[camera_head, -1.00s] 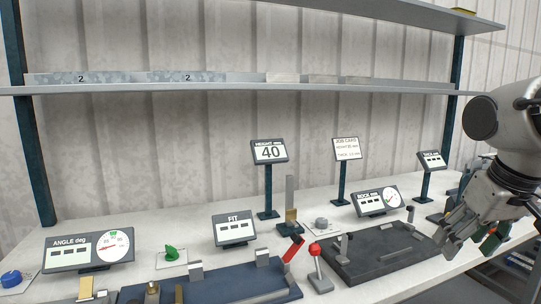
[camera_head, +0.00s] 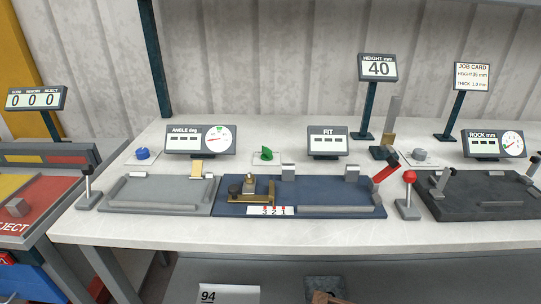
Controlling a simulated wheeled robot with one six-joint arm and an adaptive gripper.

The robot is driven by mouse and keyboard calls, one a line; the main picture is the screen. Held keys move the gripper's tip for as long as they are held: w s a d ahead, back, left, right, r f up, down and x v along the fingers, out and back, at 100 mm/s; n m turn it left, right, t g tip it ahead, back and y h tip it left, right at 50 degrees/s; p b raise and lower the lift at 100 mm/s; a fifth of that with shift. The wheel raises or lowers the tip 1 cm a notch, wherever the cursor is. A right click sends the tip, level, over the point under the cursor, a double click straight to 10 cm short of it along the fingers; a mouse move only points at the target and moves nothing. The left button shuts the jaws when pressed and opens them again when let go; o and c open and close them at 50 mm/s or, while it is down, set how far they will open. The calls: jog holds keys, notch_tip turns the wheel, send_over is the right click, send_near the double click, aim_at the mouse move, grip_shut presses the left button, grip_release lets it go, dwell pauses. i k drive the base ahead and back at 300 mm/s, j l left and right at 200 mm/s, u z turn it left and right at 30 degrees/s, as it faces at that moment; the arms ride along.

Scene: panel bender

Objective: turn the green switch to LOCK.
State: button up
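The green switch (camera_head: 266,154) is a small knob on a white plate at the back of the table, between the ANGLE display and the FIT display. Its pointed top leans up. Any lettering on its plate is too small to read, so I cannot tell which position it points to. My gripper is out of view now.
The ANGLE display (camera_head: 200,140) and FIT display (camera_head: 327,142) flank the switch. In front lies a blue fixture (camera_head: 340,191) with a brass piece. A grey fixture (camera_head: 140,191), a blue knob (camera_head: 142,153), a red-ball lever (camera_head: 409,178) and a red-handled lever (camera_head: 385,168) stand nearby.

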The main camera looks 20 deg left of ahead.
aim_at(266, 156)
jog(key=j+u, duration=0.75)
jog(key=i+j+u, duration=0.15)
jog(key=j+u, duration=0.25)
